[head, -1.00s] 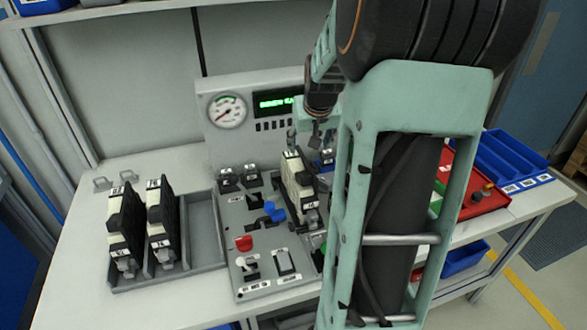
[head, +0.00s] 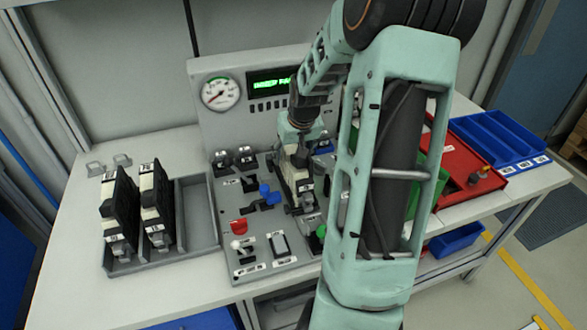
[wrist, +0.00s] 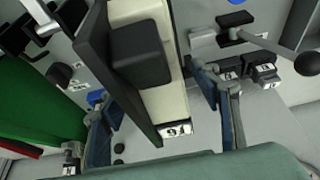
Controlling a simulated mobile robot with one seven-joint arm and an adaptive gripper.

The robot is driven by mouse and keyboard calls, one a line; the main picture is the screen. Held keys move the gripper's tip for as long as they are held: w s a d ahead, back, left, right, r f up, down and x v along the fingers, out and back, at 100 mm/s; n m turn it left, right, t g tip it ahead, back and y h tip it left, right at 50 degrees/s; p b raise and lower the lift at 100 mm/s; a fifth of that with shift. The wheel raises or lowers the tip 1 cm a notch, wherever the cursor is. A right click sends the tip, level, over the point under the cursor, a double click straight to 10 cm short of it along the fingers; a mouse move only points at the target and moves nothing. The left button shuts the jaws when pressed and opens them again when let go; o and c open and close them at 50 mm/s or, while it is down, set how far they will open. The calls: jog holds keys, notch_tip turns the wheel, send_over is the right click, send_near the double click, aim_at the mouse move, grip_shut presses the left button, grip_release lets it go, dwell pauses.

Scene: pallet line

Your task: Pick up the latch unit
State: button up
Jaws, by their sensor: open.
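The latch unit (head: 303,184), a cream and black block with a white label, stands upright on the grey control panel. My gripper (head: 296,150) is over its top, and the arm hides part of the unit in the head view. In the wrist view the unit (wrist: 150,70) lies between the two spread fingers of my gripper (wrist: 163,118). The fingers are open, with a visible gap on the right side. Whether the left finger touches the unit is unclear.
Two similar units (head: 118,215) (head: 156,205) stand in a grey tray (head: 197,220) at left. Blue (head: 268,196) and red (head: 239,227) controls are near the unit. A gauge (head: 220,92) and display stand behind. Red (head: 465,165) and blue trays (head: 497,142) lie at right.

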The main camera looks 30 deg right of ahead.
jog(key=shift+x, duration=1.45)
jog(key=shift+c, duration=0.3)
jog(key=c, duration=1.5)
jog(key=shift+r, duration=0.25)
